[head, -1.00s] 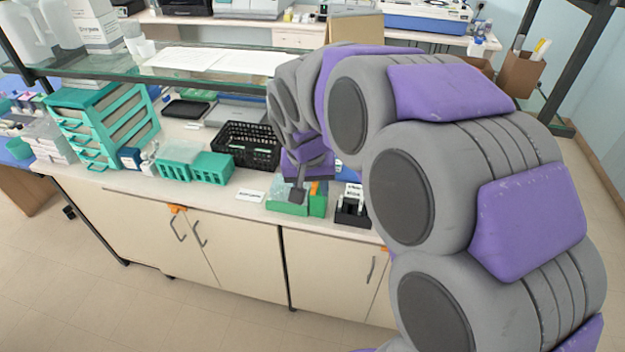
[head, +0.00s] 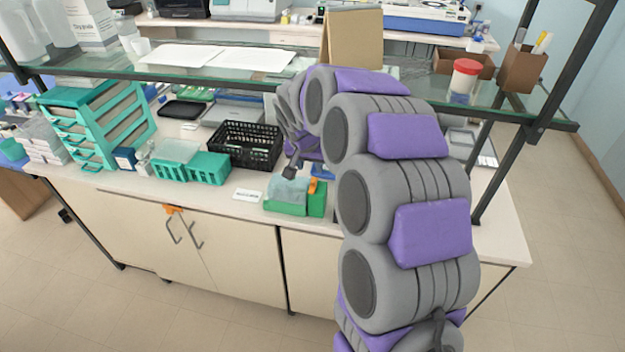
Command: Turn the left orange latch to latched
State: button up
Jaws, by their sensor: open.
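The left orange latch (head: 173,209) is a small orange piece at the top of the two left cabinet doors, just under the counter edge and above the two door handles (head: 183,232). It is too small to tell which way it is turned. My gripper (head: 297,168) is open, partly hidden by my arm. It is over the counter, right of and higher than the latch and well apart from it. It hangs close above a green box with a pale translucent part (head: 295,208). No second cabinet latch shows now; my arm covers that side.
On the counter stand a black basket (head: 245,146), teal racks (head: 190,163), a teal drawer unit (head: 95,120) and a white label card (head: 247,195). A glass shelf (head: 115,66) spans above. The floor before the left doors is clear (head: 120,310).

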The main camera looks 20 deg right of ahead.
aim_at(313, 179)
jog(key=b+x, duration=0.1)
jog(key=x, duration=0.8)
jog(key=shift+w+f+b, duration=0.1)
jog(key=shift+b, duration=0.2)
grip_shut()
